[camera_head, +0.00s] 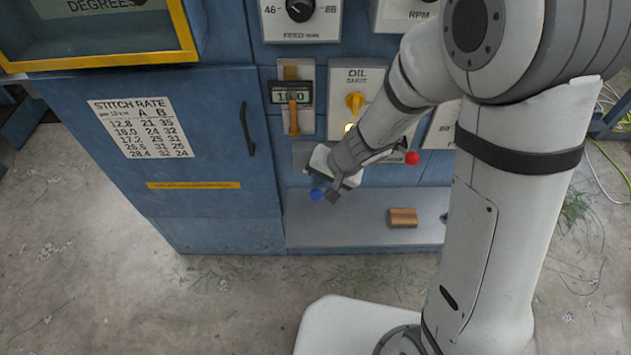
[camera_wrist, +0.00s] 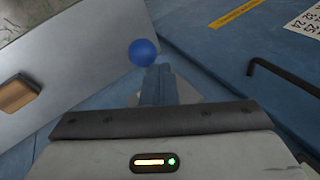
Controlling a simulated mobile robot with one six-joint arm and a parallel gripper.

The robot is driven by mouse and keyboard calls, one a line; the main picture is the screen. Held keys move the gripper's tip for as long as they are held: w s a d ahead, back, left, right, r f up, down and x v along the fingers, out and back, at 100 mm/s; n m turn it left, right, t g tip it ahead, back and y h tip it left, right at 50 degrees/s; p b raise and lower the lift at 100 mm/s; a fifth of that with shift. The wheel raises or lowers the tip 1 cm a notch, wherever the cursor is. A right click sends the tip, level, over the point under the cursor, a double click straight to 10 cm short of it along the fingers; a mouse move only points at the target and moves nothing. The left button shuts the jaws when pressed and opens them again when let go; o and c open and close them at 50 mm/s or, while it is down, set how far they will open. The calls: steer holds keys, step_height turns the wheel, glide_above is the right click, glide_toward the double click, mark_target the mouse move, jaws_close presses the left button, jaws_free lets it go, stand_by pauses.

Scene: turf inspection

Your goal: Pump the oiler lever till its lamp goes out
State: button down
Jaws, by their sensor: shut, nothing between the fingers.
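The panel marked OIL (camera_head: 345,78) has a yellow knob (camera_head: 355,101) over the word SHUT. A small lamp (camera_head: 349,127) below the knob looks lit, partly covered by my arm. A blue ball knob (camera_head: 316,194) is at the left of my gripper (camera_head: 333,193). The blue ball also shows in the wrist view (camera_wrist: 142,52), just beyond my fingertips (camera_wrist: 158,72). My gripper is shut and empty; I cannot tell whether it touches the ball. A red ball knob (camera_head: 412,158) stands to the right of my wrist. Which ball belongs to the oiler lever is not clear.
A grey shelf (camera_head: 345,233) below holds a brown block (camera_head: 403,217). A blue cabinet door with a dark handle (camera_head: 246,128) and a STITCH RATE chart (camera_head: 140,128) is farther left.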

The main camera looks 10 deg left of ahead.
mark_target(319, 196)
steer(key=shift+s+d+f+b, duration=0.1)
steer(key=shift+s+f+b, duration=0.2)
steer(key=shift+f+b, duration=0.5)
steer(key=shift+s+d+f+b, duration=0.1)
steer(key=shift+s+f+b, duration=0.35)
steer(key=shift+b, duration=0.5)
steer(key=shift+s+f+b, duration=0.2)
steer(key=shift+f+b, duration=0.6)
steer(key=shift+b, duration=0.1)
stand_by(1.9)
stand_by(0.5)
steer(key=shift+w+a+r+p, duration=0.15)
steer(key=shift+w+r+p, duration=0.4)
steer(key=shift+r+p, duration=0.55)
steer(key=shift+w+a+r+p, duration=0.1)
steer(key=shift+w+r+p, duration=0.4)
steer(key=shift+r+p, duration=0.6)
steer(key=shift+w+a+r+p, duration=0.15)
steer(key=shift+w+r+p, duration=0.4)
steer(key=shift+r+p, duration=0.55)
steer(key=shift+r, duration=0.25)
steer(key=r+p, duration=0.1)
steer(key=w+r+p, duration=0.1)
steer(key=r, duration=0.1)
steer(key=w+r+p, duration=0.1)
steer(key=shift+a+r+p, duration=0.2)
steer(key=shift+p, duration=0.2)
